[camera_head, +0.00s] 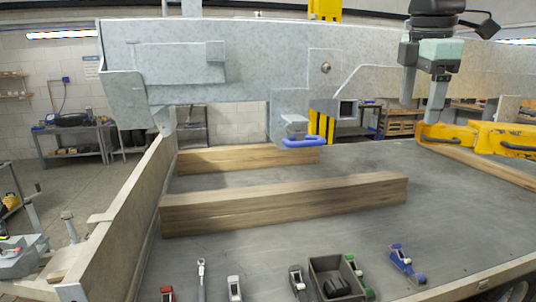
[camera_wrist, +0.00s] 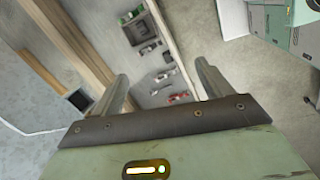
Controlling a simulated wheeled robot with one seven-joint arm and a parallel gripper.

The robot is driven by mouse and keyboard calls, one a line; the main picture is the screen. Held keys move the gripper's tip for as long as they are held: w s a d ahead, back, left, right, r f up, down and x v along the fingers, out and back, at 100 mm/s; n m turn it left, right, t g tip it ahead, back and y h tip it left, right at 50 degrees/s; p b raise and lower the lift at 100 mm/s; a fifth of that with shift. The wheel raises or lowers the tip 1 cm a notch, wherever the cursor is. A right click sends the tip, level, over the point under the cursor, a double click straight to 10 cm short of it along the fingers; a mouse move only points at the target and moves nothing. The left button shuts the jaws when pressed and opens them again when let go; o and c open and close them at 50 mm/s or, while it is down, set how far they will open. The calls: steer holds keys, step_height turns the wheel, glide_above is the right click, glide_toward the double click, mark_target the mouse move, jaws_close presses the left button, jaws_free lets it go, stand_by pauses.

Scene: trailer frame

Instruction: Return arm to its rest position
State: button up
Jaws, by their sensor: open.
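My gripper (camera_head: 421,113) hangs at the upper right of the head view, with its two fingers pointing down and apart. Below and beyond the fingers is the work surface with small clamps and a dark box. My arm above the wrist is mostly cut off by the head view's top edge.
Two wooden beams (camera_head: 285,204) lie on the grey table (camera_head: 440,215). A blue-handled part (camera_head: 303,142) hangs under the frame. Several clamps, a wrench (camera_head: 201,280) and an open dark box (camera_head: 336,280) lie along the near edge. The table's right middle is clear.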

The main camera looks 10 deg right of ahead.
steer(key=s+a+f+m+y+b, duration=0.15)
steer(key=s+a+f+b, duration=0.25)
steer(key=a+f, duration=0.95)
steer(key=s+a+f+m+g+b, duration=0.1)
steer(key=s+a+f+m+b, duration=0.2)
steer(key=s+f, duration=0.6)
steer(key=s+a+f+m+g+b, duration=0.1)
steer(key=s+a+f+m+b, duration=0.2)
steer(key=s+f, duration=0.7)
step_height(320, 180, down, 6)
steer(key=shift+a+f, duration=0.2)
steer(key=shift+a, duration=0.2)
